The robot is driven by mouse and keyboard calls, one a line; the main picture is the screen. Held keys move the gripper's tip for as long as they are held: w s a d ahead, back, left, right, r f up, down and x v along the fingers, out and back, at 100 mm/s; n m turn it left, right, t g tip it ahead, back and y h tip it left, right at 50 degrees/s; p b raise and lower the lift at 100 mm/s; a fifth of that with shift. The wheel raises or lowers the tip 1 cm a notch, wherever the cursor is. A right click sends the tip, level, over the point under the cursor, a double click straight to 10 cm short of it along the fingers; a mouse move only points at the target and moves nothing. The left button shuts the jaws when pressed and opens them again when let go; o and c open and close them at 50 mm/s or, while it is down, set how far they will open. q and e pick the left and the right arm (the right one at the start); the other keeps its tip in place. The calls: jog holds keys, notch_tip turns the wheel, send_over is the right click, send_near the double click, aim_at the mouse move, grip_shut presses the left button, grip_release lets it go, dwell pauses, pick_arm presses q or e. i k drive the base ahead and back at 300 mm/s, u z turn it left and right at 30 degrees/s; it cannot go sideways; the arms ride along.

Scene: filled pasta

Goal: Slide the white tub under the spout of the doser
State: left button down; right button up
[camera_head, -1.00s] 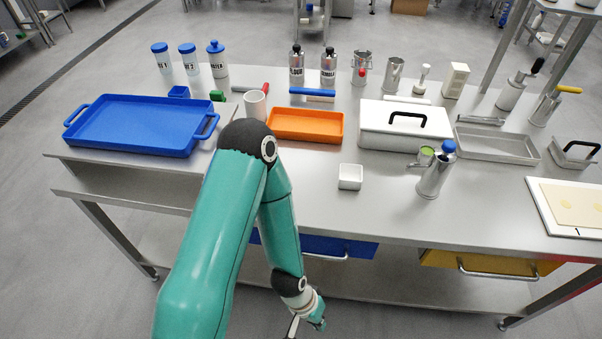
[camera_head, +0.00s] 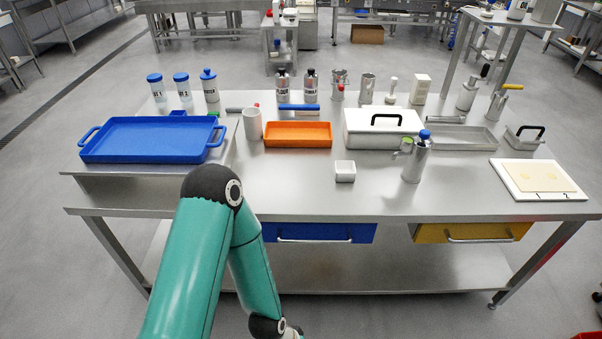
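The white tub (camera_head: 345,171) is a small square open container standing upright near the front edge of the steel table. The doser (camera_head: 417,157) is a silver cylinder with a blue cap, standing to the right of the tub. A small side part with green in it (camera_head: 405,146) juts from its upper left and looks like the spout. The tub is apart from the doser, left of and a little nearer than that part. My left arm comes down in front of the table, and its gripper is cut off below the picture. My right gripper is not in view.
A white box with a black handle (camera_head: 365,136) stands behind the doser. An orange tray (camera_head: 300,142) and a white mug (camera_head: 253,124) lie behind left of the tub. A white board (camera_head: 508,178) is at the right. The tabletop between tub and doser is clear.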

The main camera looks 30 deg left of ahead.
aim_at(344, 171)
jog(key=z, duration=0.15)
jog(key=i, duration=0.85)
jog(key=u, duration=0.2)
jog(key=k, duration=0.85)
jog(key=z, duration=0.25)
jog(key=i, duration=0.85)
jog(key=u, duration=0.1)
